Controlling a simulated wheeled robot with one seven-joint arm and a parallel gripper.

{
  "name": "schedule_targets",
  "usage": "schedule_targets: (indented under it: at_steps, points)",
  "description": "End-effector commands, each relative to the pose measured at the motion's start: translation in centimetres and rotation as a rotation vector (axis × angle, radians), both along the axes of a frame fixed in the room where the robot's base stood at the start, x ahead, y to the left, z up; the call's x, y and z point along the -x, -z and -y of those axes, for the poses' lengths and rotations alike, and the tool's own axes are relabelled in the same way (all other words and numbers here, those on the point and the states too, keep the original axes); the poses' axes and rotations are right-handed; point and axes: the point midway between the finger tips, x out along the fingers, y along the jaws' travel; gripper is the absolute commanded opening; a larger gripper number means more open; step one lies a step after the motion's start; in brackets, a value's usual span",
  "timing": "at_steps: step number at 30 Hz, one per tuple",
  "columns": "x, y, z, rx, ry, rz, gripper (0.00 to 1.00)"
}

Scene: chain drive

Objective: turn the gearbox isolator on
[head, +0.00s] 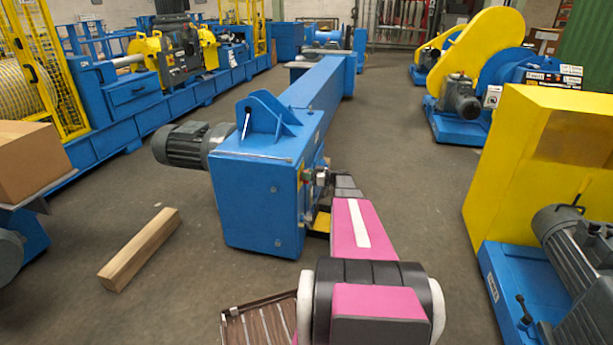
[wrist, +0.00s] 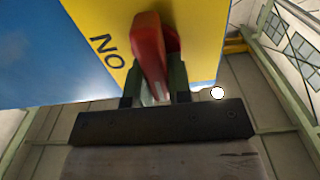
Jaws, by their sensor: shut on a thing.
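The isolator's red handle (wrist: 149,50) shows in the wrist view on a yellow plate (wrist: 200,45) fixed to a blue surface (wrist: 40,60). Black letters reading "ON", upside down in this view, stand left of the handle. My gripper (wrist: 153,92) is shut on the handle's near end, one dark finger on each side. In the head view my gripper (head: 345,185) reaches the right side of the blue gearbox housing (head: 255,205). The handle cannot be made out clearly there.
A grey motor (head: 183,145) sticks out left of the housing. A wooden beam (head: 140,248) lies on the floor at left. A slatted brown crate (head: 262,322) is by my arm. A yellow guard (head: 530,160) stands at right. The floor between is clear.

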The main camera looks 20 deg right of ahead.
Motion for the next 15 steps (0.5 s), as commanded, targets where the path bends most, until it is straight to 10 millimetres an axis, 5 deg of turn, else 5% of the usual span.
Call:
schedule_targets:
  at_steps: [15]
  points:
    - [-0.50, 0.12, 0.35, -0.176, 0.000, -0.260, 0.00]
